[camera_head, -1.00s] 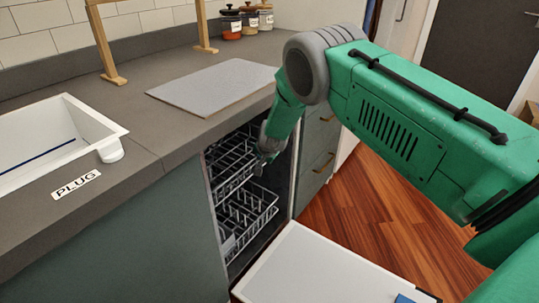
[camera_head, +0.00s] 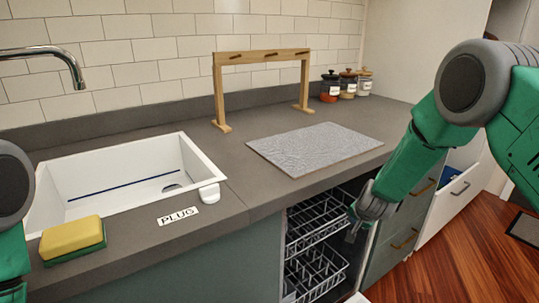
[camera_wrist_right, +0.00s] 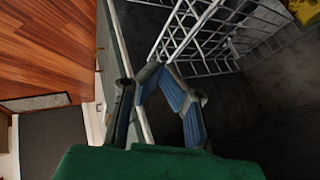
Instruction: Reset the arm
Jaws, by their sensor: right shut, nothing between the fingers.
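My right arm (camera_head: 415,150), green with a grey joint, reaches in from the right in the head view. Its gripper (camera_head: 352,234) points down at the right side of the open dishwasher, in front of the wire racks (camera_head: 318,228). In the right wrist view the gripper's (camera_wrist_right: 158,72) fingers meet at their tips with nothing between them, near a wire rack (camera_wrist_right: 205,35). Part of my left arm (camera_head: 12,215) shows at the left edge; its gripper is out of view.
The counter (camera_head: 225,215) holds a white sink (camera_head: 110,160), a yellow-green sponge (camera_head: 73,238), a grey board (camera_head: 315,148), a wooden stand (camera_head: 220,95) and several lidded jars (camera_head: 348,85). A drawer (camera_head: 455,190) stands open at right. Wooden floor (camera_head: 445,255) lies right.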

